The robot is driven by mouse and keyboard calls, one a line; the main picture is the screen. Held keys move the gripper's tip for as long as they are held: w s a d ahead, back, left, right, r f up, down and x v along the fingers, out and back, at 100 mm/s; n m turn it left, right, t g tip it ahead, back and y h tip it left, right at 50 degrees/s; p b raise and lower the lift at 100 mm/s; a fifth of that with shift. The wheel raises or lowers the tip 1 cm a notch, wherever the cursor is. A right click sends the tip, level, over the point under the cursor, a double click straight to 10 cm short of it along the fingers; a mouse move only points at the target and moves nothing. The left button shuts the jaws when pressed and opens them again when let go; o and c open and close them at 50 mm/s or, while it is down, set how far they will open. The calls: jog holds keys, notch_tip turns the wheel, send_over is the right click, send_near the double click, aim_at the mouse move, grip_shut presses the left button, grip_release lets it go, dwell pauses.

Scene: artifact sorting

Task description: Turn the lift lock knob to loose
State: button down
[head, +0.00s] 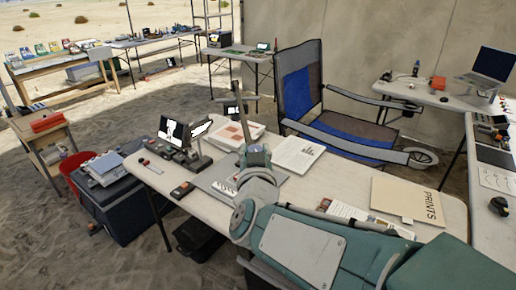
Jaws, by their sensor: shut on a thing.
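A stand with an upright grey post (243,122) and a short crossbar at its top rises from a grey baseboard (213,178) on the near table. My gripper (254,153) is at the lower part of this post, at the end of my arm. It is shut on the lift lock knob. The knob itself is hidden behind my gripper and wrist, so its setting cannot be seen. My fingertips are mostly hidden too.
The near table (320,180) holds a small screen device (172,131), papers (299,154) and a "PRINTS" folder (406,198). A folding chair (303,85) stands behind. A dark blue cooler (125,204) is at the left. The sandy floor at left is partly free.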

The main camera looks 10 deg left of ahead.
jog(key=shift+n+g+y, duration=0.65)
jog(key=shift+n+y, duration=0.35)
jog(key=shift+y, duration=0.45)
jog(key=shift+n+g+y, duration=0.65)
jog(key=shift+n+y, duration=0.35)
jog(key=shift+y, duration=0.45)
jog(key=shift+n+g+y, duration=2.2)
jog(key=shift+g+y, duration=0.1)
jog(key=shift+g, duration=0.2)
jog(key=n+g+y, duration=0.1)
jog(key=n+g, duration=0.1)
jog(key=g, duration=0.1)
jog(key=n+g+y, duration=0.1)
jog(key=n+g, duration=0.2)
jog(key=g, duration=0.1)
jog(key=shift+y, duration=0.4)
jog(key=shift+n+g, duration=1.6)
jog(key=shift+g, duration=1.1)
jog(key=shift+n+g, duration=0.3)
jog(key=shift+r, duration=0.1)
jog(key=shift+c, duration=1.3)
grip_release()
jog(key=shift+a, duration=0.15)
